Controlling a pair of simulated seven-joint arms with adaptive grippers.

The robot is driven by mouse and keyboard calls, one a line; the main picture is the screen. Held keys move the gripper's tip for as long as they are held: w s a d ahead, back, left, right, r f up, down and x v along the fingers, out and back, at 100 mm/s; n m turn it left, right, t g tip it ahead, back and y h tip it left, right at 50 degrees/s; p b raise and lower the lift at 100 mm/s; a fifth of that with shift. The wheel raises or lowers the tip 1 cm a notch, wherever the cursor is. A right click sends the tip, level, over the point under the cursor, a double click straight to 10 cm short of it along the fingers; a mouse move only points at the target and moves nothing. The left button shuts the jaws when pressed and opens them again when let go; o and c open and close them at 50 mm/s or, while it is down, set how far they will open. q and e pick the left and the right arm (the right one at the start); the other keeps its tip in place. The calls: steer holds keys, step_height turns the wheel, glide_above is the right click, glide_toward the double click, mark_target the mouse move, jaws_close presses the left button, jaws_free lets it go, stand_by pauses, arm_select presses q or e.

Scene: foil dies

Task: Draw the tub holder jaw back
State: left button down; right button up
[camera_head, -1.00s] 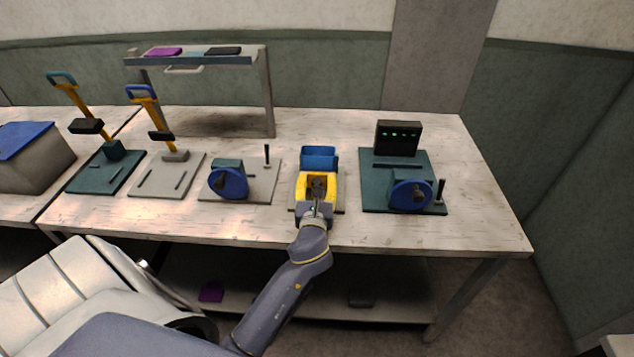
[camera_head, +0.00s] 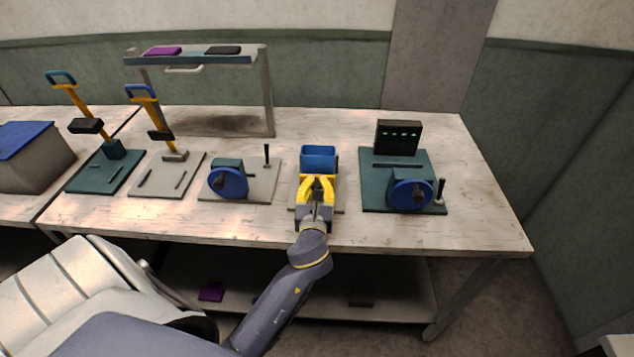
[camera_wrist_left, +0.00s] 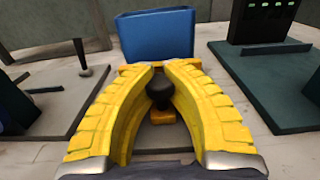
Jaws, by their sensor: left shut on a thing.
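The blue tub (camera_head: 319,158) stands open on its small base plate (camera_head: 338,200), beyond my left gripper (camera_head: 318,182). In the left wrist view the tub (camera_wrist_left: 156,36) is straight ahead. The left gripper's curved yellow fingers (camera_wrist_left: 160,70) are shut around a dark knob (camera_wrist_left: 160,90). A small yellow block (camera_wrist_left: 162,117) shows below the knob. A yellow bar (camera_wrist_left: 132,69) lies across the near side of the tub, partly hidden behind the fingers. I cannot tell how far the holder jaw is from the tub. My right gripper is not in view.
A crank fixture (camera_head: 229,181) stands to the left, with a thin upright post (camera_head: 267,154). A green plate (camera_head: 375,195) with another blue wheel (camera_head: 410,195) and a dark panel (camera_head: 398,138) stands to the right. Lever presses and a raised shelf (camera_head: 195,60) are farther left.

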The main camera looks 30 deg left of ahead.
arm_select(q)
steer(key=shift+s+d+r, duration=0.15)
steer(key=shift+s+d, duration=0.1)
steer(key=shift+s, duration=0.25)
steer(key=shift+s+d+r, duration=0.15)
steer(key=shift+s+d, duration=0.1)
steer(key=shift+s, duration=0.2)
steer(key=shift+d+f, duration=0.1)
steer(key=c, duration=1.8)
jaws_free()
steer(key=shift+s, duration=0.15)
steer(key=shift+o, duration=1.1)
steer(key=shift+s, duration=0.15)
steer(key=shift+o, duration=2.3)
